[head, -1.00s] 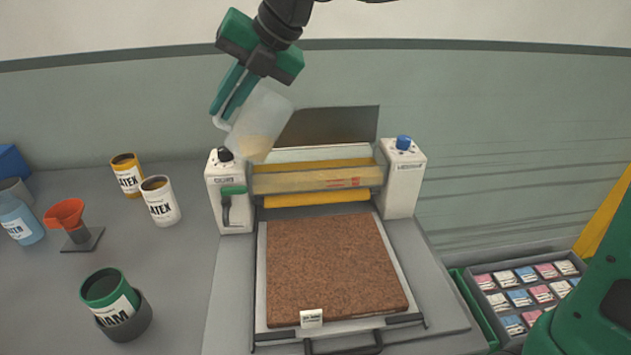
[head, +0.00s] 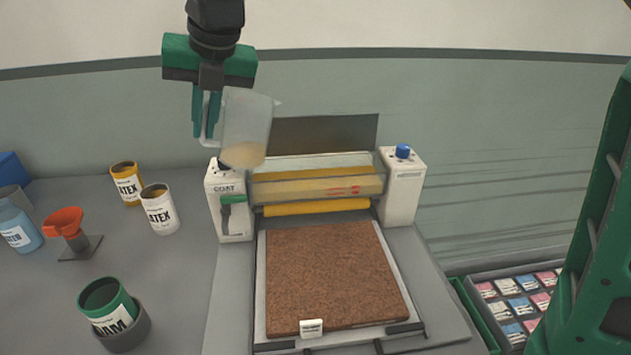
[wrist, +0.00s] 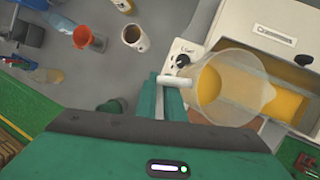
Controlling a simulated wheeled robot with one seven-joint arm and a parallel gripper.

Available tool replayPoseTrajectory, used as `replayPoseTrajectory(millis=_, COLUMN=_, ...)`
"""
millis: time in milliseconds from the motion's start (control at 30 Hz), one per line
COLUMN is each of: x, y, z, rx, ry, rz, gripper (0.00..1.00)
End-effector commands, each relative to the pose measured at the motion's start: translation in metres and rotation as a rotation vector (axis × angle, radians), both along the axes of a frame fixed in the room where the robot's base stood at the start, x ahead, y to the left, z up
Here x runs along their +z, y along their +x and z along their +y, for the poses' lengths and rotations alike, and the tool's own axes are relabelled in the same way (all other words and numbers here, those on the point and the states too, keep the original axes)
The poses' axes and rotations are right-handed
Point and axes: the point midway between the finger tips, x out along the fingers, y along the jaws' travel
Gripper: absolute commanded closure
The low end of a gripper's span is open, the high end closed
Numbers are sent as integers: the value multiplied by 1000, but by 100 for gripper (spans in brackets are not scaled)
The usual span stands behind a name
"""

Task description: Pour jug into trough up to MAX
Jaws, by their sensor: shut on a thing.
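My gripper (head: 207,125) is shut on the handle of a translucent jug (head: 246,120) and holds it above the left end of the coating machine. The jug is nearly upright, slightly tilted, with pale tan liquid in its bottom. In the wrist view the jug (wrist: 232,88) hangs beside my gripper (wrist: 172,88), and its spout points right. The clear trough (head: 320,187) spans the machine between two white end posts, above a yellow roller (head: 315,207). It holds some yellowish liquid and has red marking at its right; the marking's text is too small to read.
A brown slab (head: 335,275) lies on the machine's bed. At left stand two latex cans (head: 160,212), an orange funnel (head: 64,221), a blue-liquid bottle (head: 18,230) and a green can (head: 108,305). A tray of small packets (head: 515,300) is at lower right.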

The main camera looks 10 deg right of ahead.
Motion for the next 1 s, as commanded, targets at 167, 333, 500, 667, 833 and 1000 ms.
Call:
replayPoseTrajectory(millis=167, x=-6, y=-1, z=6, rx=2, ry=-48, rz=-13, gripper=100)
replayPoseTrajectory(millis=333, x=-9, y=-2, z=9, rx=2, ry=-91, rz=-24, gripper=100)
replayPoseTrajectory(millis=500, x=-10, y=-2, z=12, rx=2, ry=-131, rz=-36, gripper=100)
replayPoseTrajectory(millis=667, x=-11, y=-4, z=14, rx=1, ry=-167, rz=-44, gripper=100)
replayPoseTrajectory(millis=833, x=-13, y=-3, z=14, rx=2, ry=-186, rz=-48, gripper=100)
replayPoseTrajectory(millis=1000, x=-14, y=-3, z=16, rx=3, ry=-206, rz=-52, gripper=100)
